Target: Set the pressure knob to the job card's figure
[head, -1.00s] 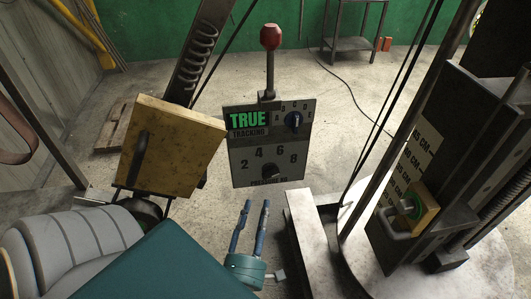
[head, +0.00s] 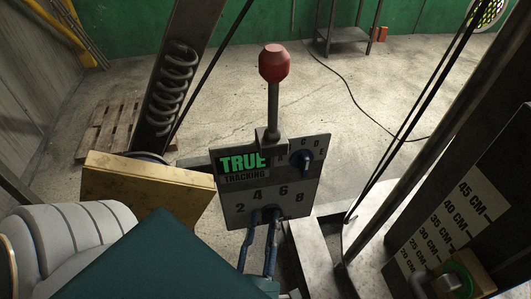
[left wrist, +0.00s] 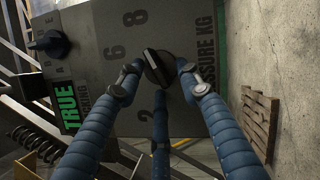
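The pressure knob (left wrist: 158,68) is black and round with a raised bar, low on a dark panel (head: 310,165) marked 2, 4, 6, 8. In the left wrist view the bar slants; I cannot tell which figure it points to. My left gripper (head: 265,217) reaches up to the knob from below. In the left wrist view its blue fingers (left wrist: 160,75) stand spread on either side of the knob, with a third finger below it. Narrow gaps seem to show between tips and knob. No job card is readable. My right gripper is not in view.
Above the pressure scale are a green TRUE TRACKING sign (head: 243,162) and a lettered selector knob (head: 302,161). A red-topped lever (head: 274,65) rises over the panel. A yellow-edged board (head: 150,190) stands at left, and a centimetre scale (head: 452,225) at right.

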